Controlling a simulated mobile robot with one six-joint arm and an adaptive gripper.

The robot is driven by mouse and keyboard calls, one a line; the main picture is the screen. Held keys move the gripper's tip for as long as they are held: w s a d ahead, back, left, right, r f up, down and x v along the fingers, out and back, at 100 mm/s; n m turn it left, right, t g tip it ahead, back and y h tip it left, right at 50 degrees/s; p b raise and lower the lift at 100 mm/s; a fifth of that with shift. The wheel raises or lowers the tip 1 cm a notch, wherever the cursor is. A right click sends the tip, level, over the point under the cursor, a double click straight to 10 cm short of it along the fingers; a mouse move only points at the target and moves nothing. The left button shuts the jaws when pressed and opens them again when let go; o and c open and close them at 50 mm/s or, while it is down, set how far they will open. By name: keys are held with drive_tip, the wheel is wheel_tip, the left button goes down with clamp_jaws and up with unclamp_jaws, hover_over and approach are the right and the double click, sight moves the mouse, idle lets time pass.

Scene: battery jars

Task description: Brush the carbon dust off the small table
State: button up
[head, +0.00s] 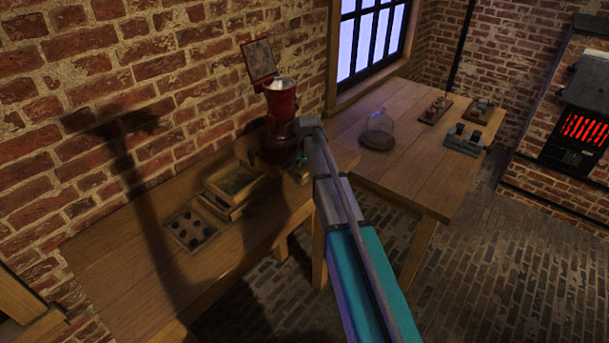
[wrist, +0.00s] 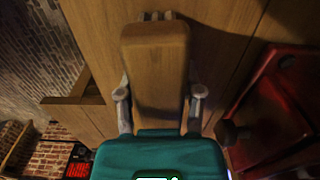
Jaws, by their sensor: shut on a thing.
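My gripper (wrist: 159,100) is shut on a brown wooden block that looks like the brush (wrist: 155,65), with a grey finger on each side of it in the wrist view. Its bristles cannot be made out. A wooden tabletop (wrist: 225,45) lies behind it in that view; I cannot tell whether the brush touches it. In the head view my arm hides most of the gripper, which is beside the red mill near the right end of the left wooden table (head: 115,270). I cannot make out carbon dust on the wood.
The red mill (head: 279,120) stands close to my gripper and also fills the right of the wrist view (wrist: 270,115). Wooden trays (head: 235,182) and a tray of dark lumps (head: 190,230) lie left. The right table (head: 400,165) bears a glass dome (head: 378,130) and small racks.

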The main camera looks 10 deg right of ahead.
drive_tip(key=shift+w+d, duration=0.35)
drive_tip(key=shift+d, duration=0.1)
drive_tip(key=shift+w+d+f, duration=0.1)
drive_tip(key=shift+w+d, duration=0.4)
drive_tip(key=shift+d, duration=0.2)
drive_tip(key=shift+w+d, duration=0.5)
drive_tip(key=shift+d, duration=0.2)
drive_tip(key=shift+w+r+p, duration=0.1)
drive_tip(key=shift+r+p, duration=0.2)
wheel_tip(320, 180, up, 5)
drive_tip(key=p, duration=0.5)
drive_tip(key=shift+r, duration=0.2)
